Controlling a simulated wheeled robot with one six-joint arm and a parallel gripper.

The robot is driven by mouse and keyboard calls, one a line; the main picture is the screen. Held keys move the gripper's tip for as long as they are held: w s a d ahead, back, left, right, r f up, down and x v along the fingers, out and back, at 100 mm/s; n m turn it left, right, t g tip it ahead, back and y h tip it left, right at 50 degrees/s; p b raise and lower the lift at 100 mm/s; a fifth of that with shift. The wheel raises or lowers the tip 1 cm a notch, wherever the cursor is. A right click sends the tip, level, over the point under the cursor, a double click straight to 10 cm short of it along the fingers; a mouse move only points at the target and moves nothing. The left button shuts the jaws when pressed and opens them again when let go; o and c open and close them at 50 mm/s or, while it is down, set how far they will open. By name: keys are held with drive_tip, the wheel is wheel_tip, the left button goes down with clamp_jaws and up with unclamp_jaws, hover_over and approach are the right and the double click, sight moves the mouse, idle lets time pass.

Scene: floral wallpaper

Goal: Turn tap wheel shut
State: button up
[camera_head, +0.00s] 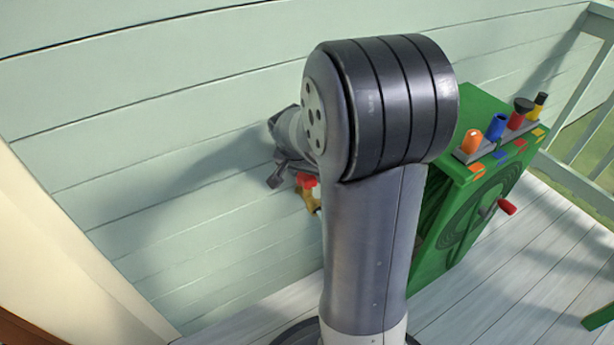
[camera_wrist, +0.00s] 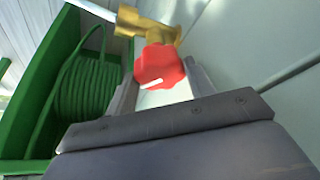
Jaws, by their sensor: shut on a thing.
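The red tap wheel (camera_wrist: 160,66) has a white mark on its rim and sits on a brass tap (camera_wrist: 148,24) at the wall. In the wrist view my gripper (camera_wrist: 162,90) is shut on the wheel, with a finger on each side of it. In the head view the wheel (camera_head: 306,181) shows as a small red patch beside my gripper (camera_head: 285,170), with a bit of the brass tap (camera_head: 312,200) below it. My own arm hides most of the tap there.
A green hose box (camera_head: 450,225) with a red crank handle (camera_head: 507,207) stands to the right of the tap. Several coloured nozzles (camera_head: 497,127) stand on its top. A coiled green hose (camera_wrist: 85,103) shows inside it. Pale plank wall (camera_head: 150,130) lies behind, with white decking below.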

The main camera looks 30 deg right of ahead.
drive_tip(key=shift+f+m+g+b, duration=0.1)
drive_tip(key=shift+m+g+b, duration=0.3)
drive_tip(key=shift+m, duration=0.4)
drive_tip(key=o, duration=0.7)
drive_tip(key=shift+h, duration=0.3)
drive_tip(key=p+v, duration=0.3)
drive_tip(key=v, duration=0.8)
